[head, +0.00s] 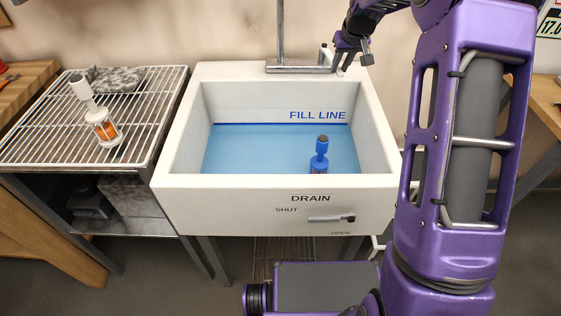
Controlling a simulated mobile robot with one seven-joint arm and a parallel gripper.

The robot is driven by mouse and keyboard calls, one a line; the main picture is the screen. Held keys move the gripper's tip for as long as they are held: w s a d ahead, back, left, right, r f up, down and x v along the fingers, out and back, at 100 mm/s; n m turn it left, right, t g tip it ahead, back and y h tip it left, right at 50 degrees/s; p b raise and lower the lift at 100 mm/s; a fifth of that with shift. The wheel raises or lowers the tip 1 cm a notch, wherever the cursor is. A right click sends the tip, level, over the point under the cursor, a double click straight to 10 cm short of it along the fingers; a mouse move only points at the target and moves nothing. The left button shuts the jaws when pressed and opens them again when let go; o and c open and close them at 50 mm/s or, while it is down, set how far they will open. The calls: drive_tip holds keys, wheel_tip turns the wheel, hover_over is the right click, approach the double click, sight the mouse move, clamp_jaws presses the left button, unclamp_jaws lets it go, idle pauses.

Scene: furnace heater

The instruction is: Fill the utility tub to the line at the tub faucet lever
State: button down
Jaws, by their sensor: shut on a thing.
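The white utility tub (172,150) stands in the middle of the head view with blue water (265,150) in it. The water surface reaches about the blue fill line (281,124) on the back wall. The tub faucet (281,35) rises from the back rim; its top is out of view. My gripper (347,60) is at the faucet lever (326,52), right of the spout pipe, and is shut on it. The fingers partly hide the lever. The drain lever (331,218) on the tub's front lies nearly level, by the SHUT and OPEN labels.
A blue bottle-like object (320,155) stands upright in the water. A wire rack (140,115) at left holds a white-and-orange device (103,128) and a grey cloth (115,79). Wooden benches stand at far left (25,85) and right (545,100).

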drive_tip(key=shift+w+a+r, duration=0.1)
drive_tip(key=shift+a+m+h, duration=0.4)
drive_tip(key=shift+a+m, duration=0.4)
drive_tip(key=shift+a, duration=0.4)
drive_tip(key=c, duration=0.6)
unclamp_jaws()
drive_tip(key=shift+d, duration=0.1)
drive_tip(key=shift+c, duration=0.2)
wheel_tip(320, 180, up, 6)
drive_tip(key=p, duration=0.4)
